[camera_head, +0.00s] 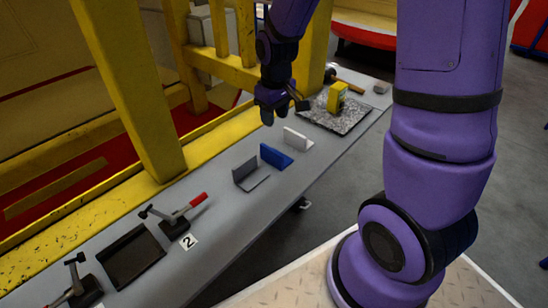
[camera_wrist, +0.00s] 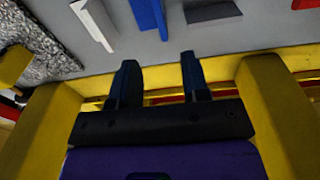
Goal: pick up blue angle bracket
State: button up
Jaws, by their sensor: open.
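The blue angle bracket (camera_head: 275,157) lies on the grey bench between a white bracket and a grey bracket. It also shows at the top of the wrist view (camera_wrist: 149,14), cut off by the frame edge. My gripper (camera_head: 283,113) hangs above the back edge of the bench, beyond the brackets. In the wrist view its two fingers (camera_wrist: 159,84) are spread apart with nothing between them. The gripper is apart from the blue bracket.
A white bracket (camera_head: 297,139) and a dark grey bracket (camera_head: 247,174) stand close on either side. A yellow block (camera_head: 336,97) sits on a speckled mat (camera_head: 346,120). Yellow posts (camera_head: 125,85) rise behind the bench. A clamp with a red handle (camera_head: 181,215) and a black tray (camera_head: 131,256) are nearer.

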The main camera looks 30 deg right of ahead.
send_over(272, 150)
jog(key=shift+g, duration=0.3)
notch_tip(272, 150, down, 5)
jog(key=shift+s+d+f, duration=0.1)
jog(key=shift+f, duration=0.1)
jog(key=shift+w+f, duration=0.2)
jog(key=shift+f, duration=5.15)
grip_shut()
